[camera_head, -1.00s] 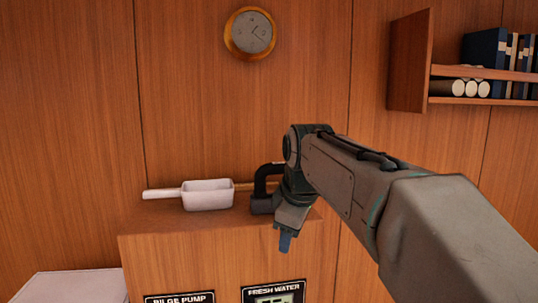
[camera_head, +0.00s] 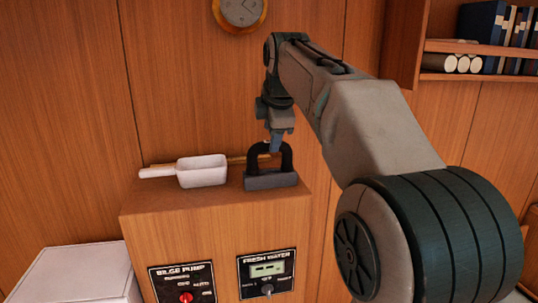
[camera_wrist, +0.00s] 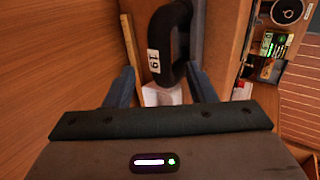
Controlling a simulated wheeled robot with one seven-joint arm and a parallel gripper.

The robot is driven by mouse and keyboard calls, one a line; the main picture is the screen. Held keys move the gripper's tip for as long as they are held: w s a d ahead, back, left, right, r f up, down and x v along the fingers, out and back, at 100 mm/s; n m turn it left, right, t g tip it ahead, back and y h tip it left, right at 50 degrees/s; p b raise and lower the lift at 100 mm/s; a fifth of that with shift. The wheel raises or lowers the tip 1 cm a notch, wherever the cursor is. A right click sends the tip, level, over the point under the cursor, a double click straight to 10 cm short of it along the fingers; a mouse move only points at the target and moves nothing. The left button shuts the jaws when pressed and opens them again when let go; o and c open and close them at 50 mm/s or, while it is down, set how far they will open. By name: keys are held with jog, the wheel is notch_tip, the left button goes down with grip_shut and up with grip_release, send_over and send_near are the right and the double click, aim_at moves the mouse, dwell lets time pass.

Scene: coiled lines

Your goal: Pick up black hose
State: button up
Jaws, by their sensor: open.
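The black hose (camera_head: 286,158) stands as a thick arch on top of the wooden cabinet, with a dark block-like part at its foot. In the wrist view the hose (camera_wrist: 176,22) curves down, with a white tag reading 19 on it. My gripper (camera_head: 276,144) is over the arch, pointing down. In the wrist view my gripper's blue fingers (camera_wrist: 161,76) are spread apart, with the lower bend of the hose appearing between them. I cannot tell whether either finger touches it.
A white scoop (camera_head: 203,171) lies left of the hose on the cabinet top (camera_head: 222,203). A thin wooden rod (camera_head: 237,160) lies behind, close to the wall. A shelf (camera_head: 480,78) with books and rolls hangs at the right.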

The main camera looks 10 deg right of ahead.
aim_at(268, 145)
jog(key=p+x, duration=0.2)
jog(key=x, duration=0.5)
jog(key=shift+w+f, duration=0.2)
jog(key=shift+f, duration=0.15)
grip_shut()
jog(key=shift+r, duration=0.2)
jog(key=shift+r, duration=0.5)
jog(key=r, duration=0.2)
jog(key=r+b, duration=0.1)
jog(key=shift+d, duration=0.25)
jog(key=s+d+r, duration=0.1)
jog(key=d+r, duration=0.5)
jog(key=d, duration=0.5)
jog(key=shift+s+r, duration=0.15)
jog(key=shift+r, duration=0.2)
